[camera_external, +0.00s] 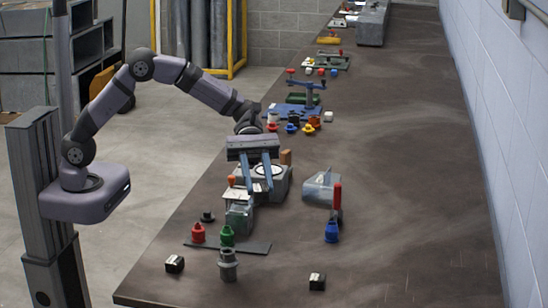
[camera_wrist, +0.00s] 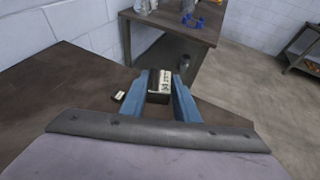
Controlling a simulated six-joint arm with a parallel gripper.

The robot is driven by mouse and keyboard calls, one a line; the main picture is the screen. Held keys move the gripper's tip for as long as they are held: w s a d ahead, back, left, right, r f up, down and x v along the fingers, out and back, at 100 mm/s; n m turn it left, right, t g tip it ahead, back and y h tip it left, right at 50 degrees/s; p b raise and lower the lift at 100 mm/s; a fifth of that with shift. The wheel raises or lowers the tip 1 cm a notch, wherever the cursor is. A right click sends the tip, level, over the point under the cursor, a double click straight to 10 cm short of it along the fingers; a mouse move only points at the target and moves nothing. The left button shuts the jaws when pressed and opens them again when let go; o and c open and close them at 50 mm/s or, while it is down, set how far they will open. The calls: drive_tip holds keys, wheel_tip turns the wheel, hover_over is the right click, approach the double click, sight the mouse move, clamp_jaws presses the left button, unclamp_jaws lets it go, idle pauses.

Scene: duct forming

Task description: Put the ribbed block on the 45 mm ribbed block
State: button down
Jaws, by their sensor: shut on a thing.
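My gripper (camera_wrist: 156,88) is shut on a small dark block with a pale, dark-marked face (camera_wrist: 160,80), which I take to be the ribbed block. Its blue fingers stand on either side of it. A similar block (camera_wrist: 119,96) shows left of my fingers in the wrist view. I cannot tell which is the 45 mm one.
A grey machine (camera_external: 275,185) stands by the gripper. Red (camera_external: 198,233), green (camera_external: 227,236) and grey (camera_external: 228,266) pieces stand near a dark strip (camera_external: 255,248). A blue piece (camera_external: 331,232) and a clear scoop-like thing (camera_external: 320,188) are to the right. The bench's right side is clear.

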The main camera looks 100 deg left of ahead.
sight(177, 257)
drive_tip(key=s+d+f+m+g, duration=0.2)
drive_tip(key=s+f, duration=0.1)
drive_tip(key=s, duration=0.7)
drive_tip(key=s+d+f+m+g+h+p, duration=0.1)
drive_tip(key=s+d+f+m+g, duration=0.1)
drive_tip(key=s, duration=0.8)
drive_tip(key=shift+s+d+f+g, duration=0.15)
drive_tip(key=shift+d+f+g, duration=0.35)
drive_tip(key=shift+d+f, duration=0.25)
drive_tip(key=shift+f+p, duration=0.55)
drive_tip(key=shift+f, duration=4.4)
drive_tip(key=shift+f, duration=0.2)
drive_tip(key=c, duration=1.4)
unclamp_jaws()
drive_tip(key=shift+o, duration=0.2)
